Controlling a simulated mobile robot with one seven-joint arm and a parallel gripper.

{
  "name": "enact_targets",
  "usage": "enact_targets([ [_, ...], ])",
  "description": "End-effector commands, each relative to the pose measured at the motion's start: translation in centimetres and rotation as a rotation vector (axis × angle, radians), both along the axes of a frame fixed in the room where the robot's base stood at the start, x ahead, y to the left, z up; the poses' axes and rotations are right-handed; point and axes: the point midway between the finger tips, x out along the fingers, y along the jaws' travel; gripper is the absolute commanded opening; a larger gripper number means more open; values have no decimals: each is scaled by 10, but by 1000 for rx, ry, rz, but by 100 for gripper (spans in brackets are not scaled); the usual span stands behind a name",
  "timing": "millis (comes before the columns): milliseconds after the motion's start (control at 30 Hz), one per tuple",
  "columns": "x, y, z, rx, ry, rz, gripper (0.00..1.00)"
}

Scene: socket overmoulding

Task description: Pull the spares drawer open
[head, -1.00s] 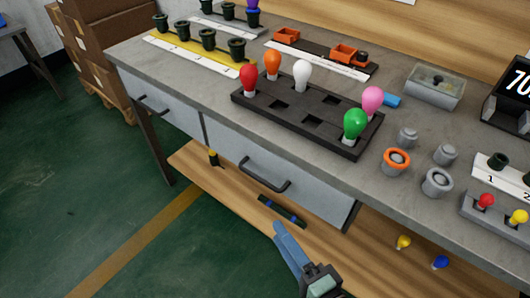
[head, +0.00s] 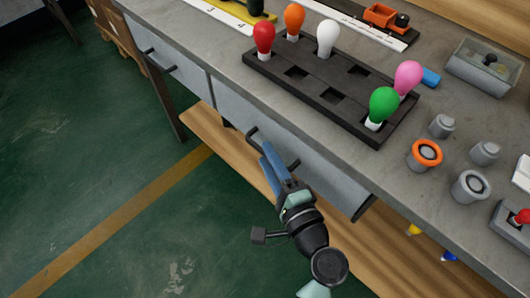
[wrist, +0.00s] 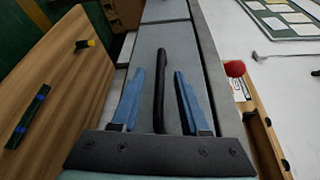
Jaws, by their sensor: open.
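The grey drawer (head: 330,182) under the bench top has a dark bar handle (head: 252,132); I see no label on it. Its front looks shut beneath the bench edge. My gripper (head: 266,153) is open at this handle, its blue fingers hiding the handle's middle in the head view. In the wrist view the handle (wrist: 160,85) runs between the two open fingers, with space on both sides. A second grey drawer (head: 180,82) with its own handle (head: 159,62) is to the left and looks shut.
A black bulb holder (head: 290,90) with several coloured bulbs stands on the bench top above the drawer. A wooden lower shelf (head: 205,130) runs below, carrying a few small items seen in the wrist view. The green floor (head: 90,170) in front is clear.

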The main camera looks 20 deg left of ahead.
Motion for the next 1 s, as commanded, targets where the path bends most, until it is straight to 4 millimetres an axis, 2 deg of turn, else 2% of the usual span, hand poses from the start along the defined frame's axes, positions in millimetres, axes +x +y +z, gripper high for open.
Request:
enact_targets([
  [200,13,14,-2,-1,-1,0,45],
  [500,15,16,-2,-1,-1,-1,45],
  [567,15,16,-2,-1,-1,-1,36],
  [767,15,16,-2,-1,-1,-1,0],
  [1000,14,15,-2,-1,-1,-1,0],
])
